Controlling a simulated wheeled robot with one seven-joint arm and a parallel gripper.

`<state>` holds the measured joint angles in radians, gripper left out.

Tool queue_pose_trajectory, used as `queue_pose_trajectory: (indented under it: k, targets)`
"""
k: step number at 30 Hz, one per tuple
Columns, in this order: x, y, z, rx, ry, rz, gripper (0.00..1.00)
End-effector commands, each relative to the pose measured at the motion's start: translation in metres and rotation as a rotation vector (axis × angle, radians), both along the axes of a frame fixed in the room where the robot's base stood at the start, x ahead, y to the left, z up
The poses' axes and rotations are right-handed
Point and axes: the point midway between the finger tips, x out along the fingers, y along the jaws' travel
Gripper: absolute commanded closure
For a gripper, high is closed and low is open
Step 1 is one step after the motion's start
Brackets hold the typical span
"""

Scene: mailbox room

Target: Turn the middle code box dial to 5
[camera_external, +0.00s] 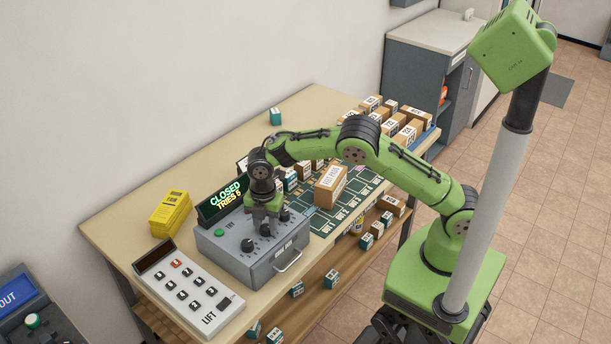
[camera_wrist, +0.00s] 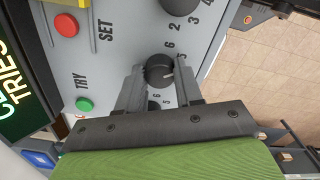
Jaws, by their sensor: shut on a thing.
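The grey code box (camera_external: 245,262) stands on the table and has a row of dark round dials on its top. My gripper (camera_external: 265,226) points down over the box. In the wrist view, my gripper (camera_wrist: 160,80) is shut on the middle dial (camera_wrist: 158,68), with one finger on each side. A pale mark shows on the dial's right side, but the number it points to is unclear. The display (camera_external: 222,198) reads CLOSED, TRIES 6.
A green TRY button (camera_wrist: 84,104) and a red SET button (camera_wrist: 66,25) are on the box. A lift keypad (camera_external: 190,283) and yellow forms (camera_external: 170,212) lie to the left. Parcels (camera_external: 330,186) stand close on the right.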

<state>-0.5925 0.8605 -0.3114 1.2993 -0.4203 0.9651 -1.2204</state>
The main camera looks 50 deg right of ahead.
Motion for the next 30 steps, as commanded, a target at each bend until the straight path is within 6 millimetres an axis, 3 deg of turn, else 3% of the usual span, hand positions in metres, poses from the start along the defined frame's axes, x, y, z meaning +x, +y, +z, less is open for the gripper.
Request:
queue_pose_trajectory:
  k: [9, 25, 26, 30]
  targets:
    - [0.0013, 0.0008, 0.0014, 0.003, -0.006, 0.116, 0.95]
    - [0.0014, 0.0007, 0.0020, 0.003, -0.006, 0.137, 0.95]
    - [0.0014, 0.0007, 0.0020, 0.003, -0.006, 0.137, 0.62]
    - [0.0009, 0.0005, 0.0014, 0.002, -0.005, 0.137, 0.40]
